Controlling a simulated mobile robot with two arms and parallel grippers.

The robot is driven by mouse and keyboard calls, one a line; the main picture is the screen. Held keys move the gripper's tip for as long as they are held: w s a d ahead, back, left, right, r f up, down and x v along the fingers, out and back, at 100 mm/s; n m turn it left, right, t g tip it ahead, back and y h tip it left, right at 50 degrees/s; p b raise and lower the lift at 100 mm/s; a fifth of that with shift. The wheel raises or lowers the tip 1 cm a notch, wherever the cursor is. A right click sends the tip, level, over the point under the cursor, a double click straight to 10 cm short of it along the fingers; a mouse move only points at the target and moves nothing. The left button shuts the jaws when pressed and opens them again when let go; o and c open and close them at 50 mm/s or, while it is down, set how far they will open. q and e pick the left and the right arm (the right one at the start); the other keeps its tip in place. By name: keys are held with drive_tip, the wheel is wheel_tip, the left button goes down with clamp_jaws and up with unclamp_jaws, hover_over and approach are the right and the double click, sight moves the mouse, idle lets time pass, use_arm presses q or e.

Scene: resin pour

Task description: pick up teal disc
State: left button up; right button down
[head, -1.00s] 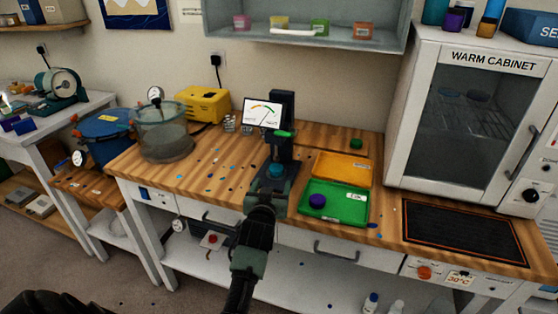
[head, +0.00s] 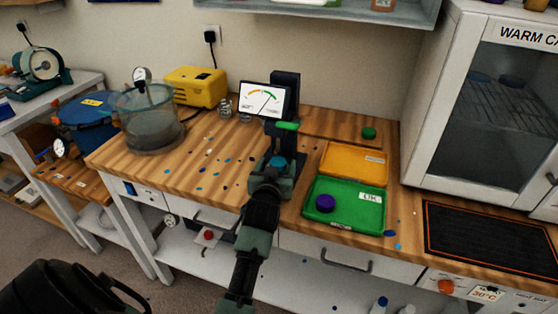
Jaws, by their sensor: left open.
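The teal disc (head: 277,162) sits at the foot of the dark gauge stand (head: 286,110) on the wooden bench. My left gripper (head: 273,172) is right at the disc, in front of the stand, with its jaws open. The gripper partly hides the disc, and I cannot tell whether the fingers touch it. My right gripper is not in view.
A green tray (head: 372,213) with a purple disc (head: 325,203) lies right of the stand, with an orange tray (head: 352,165) behind it. A glass vacuum pot (head: 150,120) stands left. Blue spots dot the bench. A black mat (head: 490,238) lies right.

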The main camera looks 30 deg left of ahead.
use_arm(q)
drive_tip(key=shift+w+a+f, duration=0.1)
drive_tip(key=shift+w+f, duration=0.05)
drive_tip(key=shift+w, duration=0.1)
drive_tip(key=shift+s+r, duration=0.2)
drive_tip(key=shift+r, duration=0.05)
drive_tip(key=shift+s+d+r, duration=0.2)
drive_tip(key=shift+s+d, duration=0.05)
drive_tip(key=shift+d, duration=0.1)
drive_tip(key=shift+c, duration=1.2)
drive_tip(key=c, duration=1)
drive_tip(key=shift+f, duration=0.1)
clamp_jaws()
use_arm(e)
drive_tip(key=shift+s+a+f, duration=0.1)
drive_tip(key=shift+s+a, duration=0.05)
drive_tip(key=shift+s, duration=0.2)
